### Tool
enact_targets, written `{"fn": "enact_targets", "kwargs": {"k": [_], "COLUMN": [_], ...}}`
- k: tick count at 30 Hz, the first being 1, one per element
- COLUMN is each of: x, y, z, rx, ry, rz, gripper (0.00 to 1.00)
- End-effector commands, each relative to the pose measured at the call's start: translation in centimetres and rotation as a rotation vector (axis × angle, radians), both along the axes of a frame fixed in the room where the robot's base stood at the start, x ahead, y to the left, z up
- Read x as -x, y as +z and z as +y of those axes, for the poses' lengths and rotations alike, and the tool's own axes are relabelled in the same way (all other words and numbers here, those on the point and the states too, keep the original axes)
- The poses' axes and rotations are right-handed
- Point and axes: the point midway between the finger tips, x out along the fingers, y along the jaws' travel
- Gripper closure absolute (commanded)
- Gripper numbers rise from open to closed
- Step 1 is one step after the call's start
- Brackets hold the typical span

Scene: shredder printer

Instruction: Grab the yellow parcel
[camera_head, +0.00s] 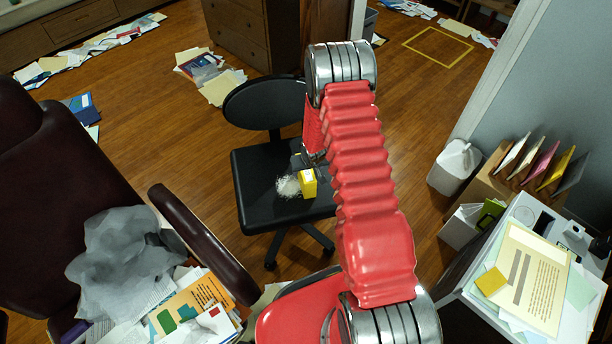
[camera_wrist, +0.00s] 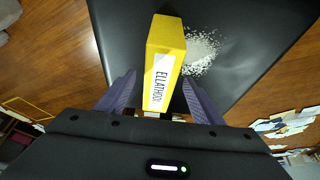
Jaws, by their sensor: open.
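The yellow parcel (camera_head: 308,183) is a small box standing on the seat of a black office chair (camera_head: 262,205). In the wrist view the parcel (camera_wrist: 166,35) shows a white label reading "ELLATHON". My gripper (camera_wrist: 160,92) is open, with one dark finger on each side of the parcel's lower part in the picture and a gap on both sides. It does not grip the parcel. In the head view my red arm hides most of the gripper, just above and behind the parcel.
A pile of white shreds (camera_head: 289,187) lies on the seat beside the parcel. The chair's backrest (camera_head: 262,102) rises behind. A maroon armchair (camera_head: 50,190) stands at left, and a paper-covered cabinet (camera_head: 530,280) at right. Papers (camera_head: 210,75) litter the wooden floor.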

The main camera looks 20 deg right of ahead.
Motion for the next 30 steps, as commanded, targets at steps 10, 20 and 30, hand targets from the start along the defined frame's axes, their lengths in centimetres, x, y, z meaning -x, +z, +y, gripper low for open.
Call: {"fn": "enact_targets", "kwargs": {"k": [10,20,30], "x": [-1.3,-1.5,-2.0], "y": [-3.3,-3.7,-5.0], "z": [-0.1,-0.1,-0.2], "rx": [0.000,0.000,-0.001], "ry": [0.001,0.001,0.001], "rz": [0.001,0.000,0.002], "gripper": [0.39,0.39,0.39]}}
